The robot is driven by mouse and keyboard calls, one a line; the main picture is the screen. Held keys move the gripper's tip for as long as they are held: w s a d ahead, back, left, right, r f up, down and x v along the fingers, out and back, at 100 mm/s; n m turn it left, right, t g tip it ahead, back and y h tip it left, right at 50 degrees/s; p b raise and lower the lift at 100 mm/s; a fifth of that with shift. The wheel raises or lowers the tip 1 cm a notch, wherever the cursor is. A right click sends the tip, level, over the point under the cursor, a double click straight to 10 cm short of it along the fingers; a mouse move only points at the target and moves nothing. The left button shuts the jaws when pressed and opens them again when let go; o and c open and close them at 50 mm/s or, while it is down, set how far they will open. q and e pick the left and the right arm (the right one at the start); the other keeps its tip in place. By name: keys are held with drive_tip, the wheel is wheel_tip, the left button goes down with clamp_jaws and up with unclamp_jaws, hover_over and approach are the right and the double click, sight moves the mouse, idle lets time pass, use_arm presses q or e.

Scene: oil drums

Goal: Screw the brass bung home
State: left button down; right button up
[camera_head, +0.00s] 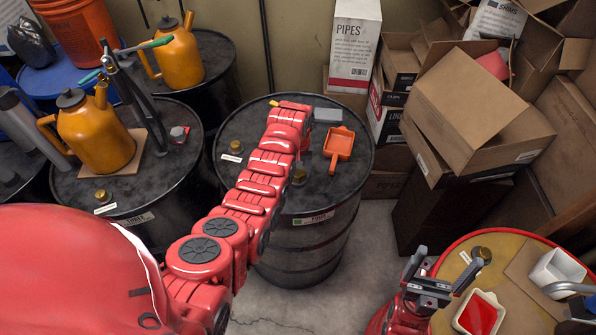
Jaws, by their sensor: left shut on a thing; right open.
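Brass bungs show on the drum tops. One bung (237,147) is at the left of the middle black drum (226,187), beside a white label. Another bung (299,177) is near that drum's front, just right of my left arm. A third bung (482,253) is on the yellow-topped drum (454,240) at right. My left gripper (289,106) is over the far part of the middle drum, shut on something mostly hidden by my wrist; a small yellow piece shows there. My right gripper (428,275) is open and apart from the third bung, to its left.
An orange scoop (339,146) and a grey block (327,115) lie on the middle drum. The left drum holds a yellow oil can (92,130) and a pump. Cardboard boxes (480,110) pile up at right. A red tray (479,314) stands on the yellow top.

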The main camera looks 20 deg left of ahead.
use_arm(q)
drive_tip(key=m+b, duration=0.1)
drive_tip(key=m, duration=0.2)
drive_tip(key=shift+f, duration=0.15)
drive_tip(key=m, duration=0.2)
drive_tip(key=shift+s+m, duration=0.1)
drive_tip(key=shift+m, duration=0.3)
drive_tip(key=shift+m+b, duration=0.6)
drive_tip(key=shift+m, duration=0.6)
drive_tip(key=m, duration=0.3)
drive_tip(key=shift+m+b, duration=0.3)
drive_tip(key=shift+m, duration=0.1)
drive_tip(key=m+b, duration=0.1)
drive_tip(key=m, duration=0.2)
drive_tip(key=shift+f, duration=0.1)
drive_tip(key=m, duration=0.3)
